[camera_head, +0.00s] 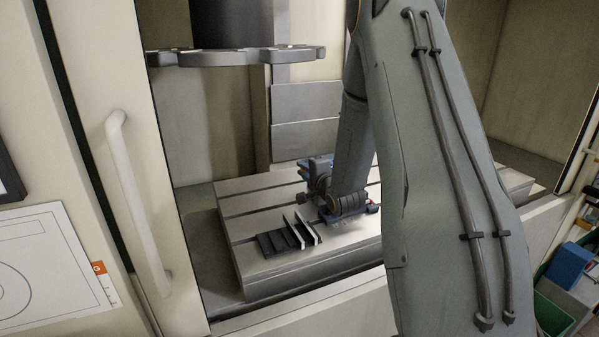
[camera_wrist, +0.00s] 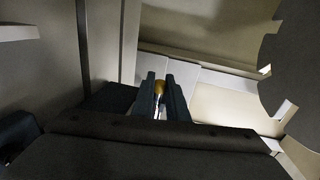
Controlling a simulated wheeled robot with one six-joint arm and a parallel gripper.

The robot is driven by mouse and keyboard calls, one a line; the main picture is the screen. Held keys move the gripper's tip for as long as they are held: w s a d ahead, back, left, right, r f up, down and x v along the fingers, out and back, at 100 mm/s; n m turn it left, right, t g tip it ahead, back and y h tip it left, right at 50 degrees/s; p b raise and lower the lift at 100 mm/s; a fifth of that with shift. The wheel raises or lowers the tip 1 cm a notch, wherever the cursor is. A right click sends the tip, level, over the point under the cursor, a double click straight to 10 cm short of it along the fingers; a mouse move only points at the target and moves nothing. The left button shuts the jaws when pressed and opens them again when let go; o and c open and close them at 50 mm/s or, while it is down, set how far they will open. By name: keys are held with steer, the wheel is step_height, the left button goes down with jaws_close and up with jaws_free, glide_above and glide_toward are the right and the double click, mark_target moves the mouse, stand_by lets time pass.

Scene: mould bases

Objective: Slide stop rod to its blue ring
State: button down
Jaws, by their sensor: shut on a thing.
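My gripper (camera_wrist: 162,92) shows in the wrist view, its two dark fingers shut on a narrow part with a brass-coloured end and a shiny shaft, seemingly the stop rod (camera_wrist: 159,88). Most of this part is hidden between the fingers. In the head view my arm reaches down to the slotted machine table (camera_head: 245,203), and its wrist hides the fingertips and the rod. A dark grey device with blue parts (camera_head: 318,163) shows around the wrist. I cannot make out the blue ring in either view.
A black ribbed block with thin upright plates (camera_head: 285,238) stands on the table, left of and nearer than my wrist. A grey toothed disc (camera_head: 235,57) hangs above. The door frame with a white handle (camera_head: 138,200) bounds the left side. The table's left part is bare.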

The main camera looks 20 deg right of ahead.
steer(key=c, duration=1.7)
jaws_free()
steer(key=shift+a, duration=0.1)
steer(key=shift+c, duration=0.2)
steer(key=s+r+b, duration=0.1)
steer(key=s+b, duration=0.1)
steer(key=s, duration=0.5)
steer(key=shift+s, duration=0.35)
steer(key=shift+r, duration=0.1)
